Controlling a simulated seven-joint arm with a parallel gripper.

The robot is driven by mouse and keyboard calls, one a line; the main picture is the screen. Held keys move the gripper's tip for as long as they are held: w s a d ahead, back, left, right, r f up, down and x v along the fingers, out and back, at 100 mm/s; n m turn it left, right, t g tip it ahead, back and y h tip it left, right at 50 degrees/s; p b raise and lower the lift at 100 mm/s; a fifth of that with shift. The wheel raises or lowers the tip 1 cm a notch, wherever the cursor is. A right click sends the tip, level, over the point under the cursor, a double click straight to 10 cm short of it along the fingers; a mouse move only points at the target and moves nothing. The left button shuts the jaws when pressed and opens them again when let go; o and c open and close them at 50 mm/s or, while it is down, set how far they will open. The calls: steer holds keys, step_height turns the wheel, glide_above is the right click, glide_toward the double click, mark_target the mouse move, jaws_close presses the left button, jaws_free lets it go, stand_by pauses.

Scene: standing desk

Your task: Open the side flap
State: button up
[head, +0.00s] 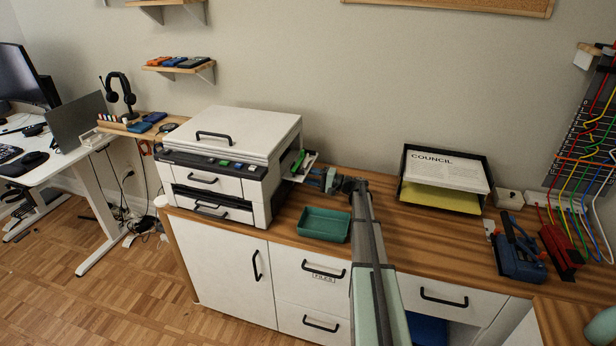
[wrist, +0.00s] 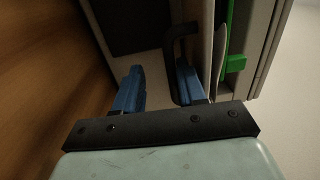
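The white printer (head: 215,165) stands on the wooden cabinet top. Its side flap (head: 306,166) is on the right side and stands out from the body, so it looks partly open. A green part (head: 298,160) shows behind it, also in the wrist view (wrist: 235,63). In the wrist view, the white flap (wrist: 208,45) carries a black handle (wrist: 168,55). My gripper (wrist: 155,82) has its blue fingers apart. The handle lies between them, close beside the right finger; I cannot tell whether they touch. In the head view my gripper (head: 328,178) is at the flap.
A green tray (head: 324,224) sits on the cabinet below my gripper. A black paper tray (head: 445,180) stands to the right, with blue (head: 518,255) and red (head: 560,250) tools beyond it.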

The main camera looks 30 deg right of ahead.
steer(key=v, duration=1.1)
steer(key=shift+s+d, duration=0.2)
steer(key=shift+d, duration=0.05)
steer(key=s+a+r+n+g+y, duration=0.1)
steer(key=s+a+r+n+g, duration=0.3)
steer(key=a, duration=0.5)
steer(key=s+a+r+n+g+y, duration=0.1)
steer(key=s+a+r+n, duration=0.1)
steer(key=s+a, duration=0.55)
steer(key=s+a+f+n+g, duration=0.2)
steer(key=s+a+n+g, duration=0.15)
steer(key=s+a, duration=0.65)
steer(key=s+a+f+m+g+h, duration=0.15)
steer(key=s+a+f, duration=0.3)
steer(key=f, duration=0.45)
steer(key=s+a+f+g+h, duration=0.3)
steer(key=s+a+f, duration=0.15)
steer(key=f, duration=0.45)
steer(key=s+a+f+m+g+h, duration=0.1)
steer(key=s+a+f+g+h, duration=0.1)
steer(key=s+a+f, duration=0.5)
steer(key=s+d+f+n+g+h, duration=0.2)
steer(key=s+f+g+h, duration=0.3)
steer(key=s+f, duration=1.2)
steer(key=s+h, duration=0.3)
steer(key=shift+f+h, duration=0.25)
steer(key=shift+h, duration=0.1)
